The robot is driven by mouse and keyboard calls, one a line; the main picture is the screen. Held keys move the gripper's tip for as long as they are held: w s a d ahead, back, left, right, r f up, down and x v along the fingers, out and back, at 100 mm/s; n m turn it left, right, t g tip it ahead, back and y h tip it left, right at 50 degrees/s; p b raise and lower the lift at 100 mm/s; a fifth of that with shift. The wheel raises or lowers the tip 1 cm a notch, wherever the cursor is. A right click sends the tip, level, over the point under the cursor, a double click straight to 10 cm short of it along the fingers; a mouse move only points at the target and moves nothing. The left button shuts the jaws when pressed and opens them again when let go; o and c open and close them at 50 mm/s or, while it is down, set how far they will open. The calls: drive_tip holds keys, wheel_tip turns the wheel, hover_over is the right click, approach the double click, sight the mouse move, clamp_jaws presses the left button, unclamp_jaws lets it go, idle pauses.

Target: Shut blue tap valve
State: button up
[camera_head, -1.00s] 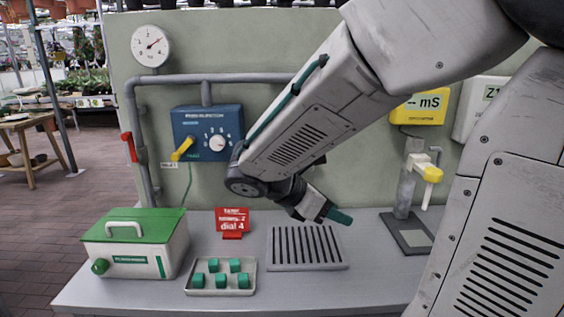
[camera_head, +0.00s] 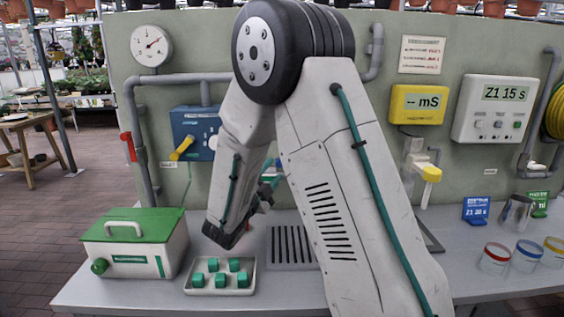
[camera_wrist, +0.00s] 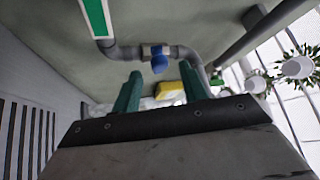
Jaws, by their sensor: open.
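The blue tap valve (camera_wrist: 158,63) shows in the wrist view as a small blue handle on a grey pipe. It lies just beyond my fingertips, near the middle between them in the picture. My gripper (camera_wrist: 159,73) is open, with its two green fingers apart and nothing seen between them at close range. In the head view my gripper (camera_head: 271,178) is small, partly hidden by my arm, above the bench and in front of the panel.
A slotted drain plate (camera_head: 290,262) and a tray of green cubes (camera_head: 190,290) lie on the bench below. A green-lidded box (camera_head: 130,265) stands left. A blue dial box (camera_head: 193,125) with a yellow lever is behind my arm. Coloured-rim cups (camera_head: 496,262) stand right.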

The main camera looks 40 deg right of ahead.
sight(278, 165)
drive_tip(key=x, duration=0.6)
drive_tip(key=shift+d, duration=0.15)
drive_tip(key=shift+c, duration=0.2)
